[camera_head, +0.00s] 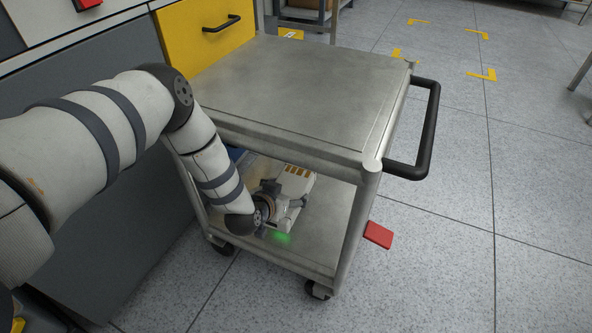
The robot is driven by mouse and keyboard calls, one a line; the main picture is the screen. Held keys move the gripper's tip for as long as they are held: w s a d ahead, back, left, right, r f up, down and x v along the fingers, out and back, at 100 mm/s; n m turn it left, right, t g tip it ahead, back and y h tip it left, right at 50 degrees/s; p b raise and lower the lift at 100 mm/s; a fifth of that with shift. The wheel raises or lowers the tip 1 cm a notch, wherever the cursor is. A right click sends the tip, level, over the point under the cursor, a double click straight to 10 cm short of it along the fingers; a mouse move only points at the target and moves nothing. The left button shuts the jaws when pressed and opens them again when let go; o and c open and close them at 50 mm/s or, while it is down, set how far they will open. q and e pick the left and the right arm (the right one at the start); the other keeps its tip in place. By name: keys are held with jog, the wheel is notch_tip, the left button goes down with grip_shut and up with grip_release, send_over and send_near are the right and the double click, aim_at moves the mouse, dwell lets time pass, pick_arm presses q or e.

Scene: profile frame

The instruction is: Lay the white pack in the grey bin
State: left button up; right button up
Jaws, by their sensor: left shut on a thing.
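The white pack (299,178), with brown-gold marks on its top, is on or just above the lower shelf of the grey cart. My left gripper (292,203) reaches in under the cart's top and is shut on the pack's near side. The wrist and gripper hide part of the pack, and I cannot tell whether it touches the shelf. I cannot make out a grey bin in this view. My right gripper is not in view.
A blue thing (236,154) is partly hidden on the lower shelf. A yellow drawer (205,35) is behind. A red piece (378,235) is by the cart's front leg.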

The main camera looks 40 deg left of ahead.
pick_arm(q)
jog(key=shift+w+a+f+b, duration=0.25)
jog(key=shift+w+f+b, duration=0.2)
jog(key=shift+w+f, duration=0.6)
jog(key=f, duration=0.1)
jog(key=f+b, duration=0.1)
jog(key=f, duration=0.1)
jog(key=shift+w+a+f+b, duration=0.1)
jog(key=shift+w+f+b, duration=0.15)
jog(key=shift+b, duration=0.15)
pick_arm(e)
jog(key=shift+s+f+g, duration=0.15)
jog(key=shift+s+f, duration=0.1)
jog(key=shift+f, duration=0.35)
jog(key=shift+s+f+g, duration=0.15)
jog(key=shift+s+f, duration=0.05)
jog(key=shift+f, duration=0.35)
pick_arm(q)
jog(key=o, duration=1.6)
jog(key=shift+o, duration=0.2)
